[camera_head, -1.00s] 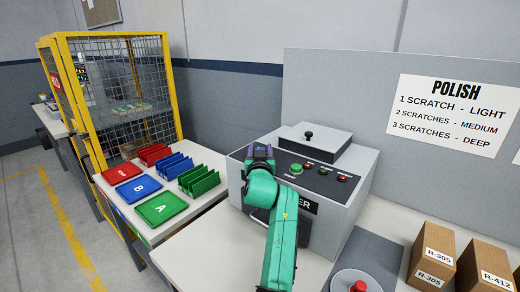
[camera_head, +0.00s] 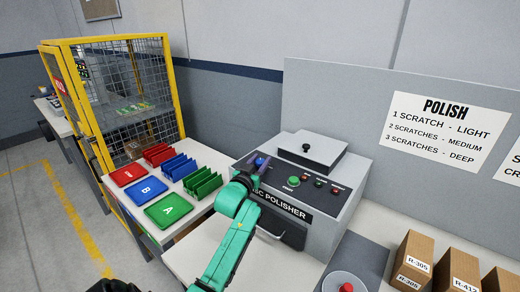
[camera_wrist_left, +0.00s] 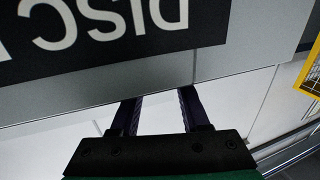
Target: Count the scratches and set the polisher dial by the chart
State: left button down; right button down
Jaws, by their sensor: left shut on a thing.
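The grey polisher (camera_head: 345,215) stands on the bench, with a lidded box on top and the label "DISC POLISHER", partly covered by my arm. A small blue knob (camera_head: 262,160), which looks like the dial, sits at the left of its control panel. My left gripper (camera_head: 253,168) is at that knob and shut on it; its setting cannot be read. In the left wrist view the gripper's two dark fingers (camera_wrist_left: 158,108) stand apart, their tips hidden near the label. The chart (camera_head: 446,133) reads 1 scratch light, 2 scratches medium, 3 scratches deep. No scratched disc is visible.
Red, blue and green trays (camera_head: 148,190) and matching racks (camera_head: 180,167) stand left of the polisher. A yellow mesh cage (camera_head: 125,90) is behind them. A red button (camera_head: 346,287) and cartons (camera_head: 414,258) are at the lower right.

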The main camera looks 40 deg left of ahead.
pick_arm(q)
jog(key=shift+a+m+t+h, duration=0.1)
jog(key=shift+m+t+h, duration=0.2)
jog(key=shift+m+h, duration=0.7)
jog(key=shift+f+m+h, duration=0.1)
jog(key=shift+m+h, duration=0.5)
jog(key=shift+h, duration=1)
pick_arm(e)
jog(key=shift+d+r, duration=0.2)
pick_arm(q)
jog(key=c, duration=0.6)
grip_release()
jog(key=shift+o, duration=1)
jog(key=shift+w, duration=0.15)
jog(key=shift+w+f, duration=0.1)
jog(key=shift+w, duration=0.05)
pick_arm(e)
jog(key=shift+w, duration=0.1)
